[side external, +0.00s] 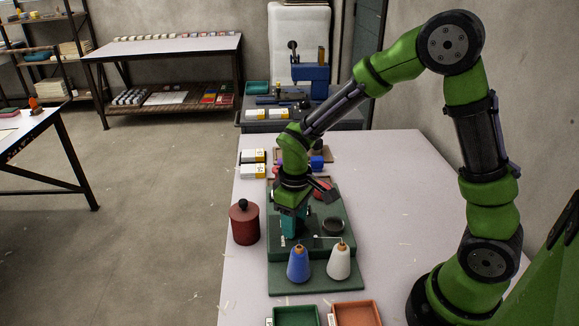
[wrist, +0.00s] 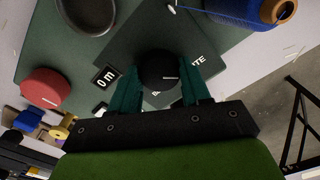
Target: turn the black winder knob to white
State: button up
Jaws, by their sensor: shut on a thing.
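The black winder knob (wrist: 158,70) sits between my gripper's two teal fingers in the wrist view. A short white line on its top points to the right. My gripper (wrist: 160,90) is shut on the knob. A white label ending in "ITE" (wrist: 198,61) shows beside the right finger; another label below the knob is mostly hidden. In the side view my gripper (side external: 289,232) points down at the green winder base (side external: 315,283), and the knob is hidden there. A blue thread cone (side external: 299,266) and a white thread cone (side external: 339,263) stand at the base's front.
A red round button (wrist: 46,90), a small "0 m" display (wrist: 106,79) and a dark round dish (wrist: 80,14) are on the base. A red canister (side external: 245,223) stands left of it. Green (side external: 296,309) and orange (side external: 357,306) trays lie in front.

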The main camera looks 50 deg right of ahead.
aim_at(298, 225)
jog(key=o, duration=1.1)
jog(key=shift+c, duration=0.2)
notch_tip(298, 225, up, 17)
jog(key=shift+w, duration=0.1)
jog(key=s+d+r+m+t+y, duration=0.1)
jog(key=s+m+t, duration=0.5)
jog(key=s, duration=0.6)
jog(key=shift+s+r+t+y, duration=0.35)
jog(key=shift+r+t+y, duration=0.15)
jog(key=shift+r+t, duration=0.1)
